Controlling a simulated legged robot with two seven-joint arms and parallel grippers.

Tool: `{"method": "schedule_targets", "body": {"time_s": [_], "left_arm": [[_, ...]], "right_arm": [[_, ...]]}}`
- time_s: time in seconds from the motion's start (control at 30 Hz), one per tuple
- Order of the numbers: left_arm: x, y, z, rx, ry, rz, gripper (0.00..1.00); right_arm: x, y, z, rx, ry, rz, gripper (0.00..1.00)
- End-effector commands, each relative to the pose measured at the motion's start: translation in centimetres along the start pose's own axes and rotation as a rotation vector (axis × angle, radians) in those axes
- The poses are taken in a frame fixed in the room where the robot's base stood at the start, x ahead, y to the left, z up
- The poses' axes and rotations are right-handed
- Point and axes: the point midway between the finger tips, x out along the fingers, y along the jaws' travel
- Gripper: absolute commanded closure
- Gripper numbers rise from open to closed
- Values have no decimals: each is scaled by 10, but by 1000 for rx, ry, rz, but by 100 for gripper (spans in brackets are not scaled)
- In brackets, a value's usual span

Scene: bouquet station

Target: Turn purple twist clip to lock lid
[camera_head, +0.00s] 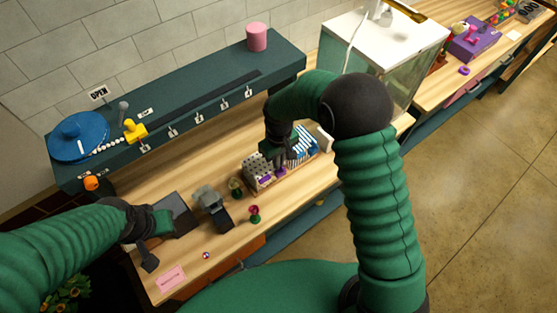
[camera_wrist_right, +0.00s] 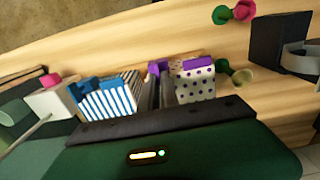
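Purple parts show at a white box with dark dots (camera_head: 258,172). In the right wrist view a purple piece (camera_wrist_right: 158,67) stands beside the dotted box (camera_wrist_right: 194,90), and another purple piece (camera_wrist_right: 196,64) lies along its top edge. I cannot tell which is the twist clip. A blue-and-white striped box (camera_wrist_right: 108,98) stands to the left. My right gripper (camera_head: 277,160) is down at the purple parts between the boxes; its fingertips are mostly hidden, so its grip is unclear. My left gripper (camera_head: 148,250) is low over the counter's left end, its opening unclear.
A dark block (camera_head: 178,214) and a grey device (camera_head: 212,207) stand near my left gripper. A small red and green item (camera_head: 254,213) lies near the counter's front edge. A teal shelf (camera_head: 200,105) runs behind; a glass tank (camera_head: 385,70) stands at the back right.

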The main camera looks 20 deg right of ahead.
Motion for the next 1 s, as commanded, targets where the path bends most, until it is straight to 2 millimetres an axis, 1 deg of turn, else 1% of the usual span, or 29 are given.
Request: {"method": "schedule_targets", "body": {"time_s": [0.47, 0.5, 0.63, 0.9, 1.0], "left_arm": [[0, 0, 0, 0, 0, 0, 100], [0, 0, 0, 0, 0, 0, 100], [0, 0, 0, 0, 0, 0, 100], [0, 0, 0, 0, 0, 0, 100], [2, 0, 0, 0, 0, 0, 100]], "right_arm": [[-1, 1, -1, -12, 2, 1, 100], [-1, 1, -1, -12, 2, 1, 90], [0, 0, 0, -11, 1, 1, 73], [0, 0, 0, -11, 0, 0, 73], [-5, 0, -1, -11, 2, 1, 73]]}}
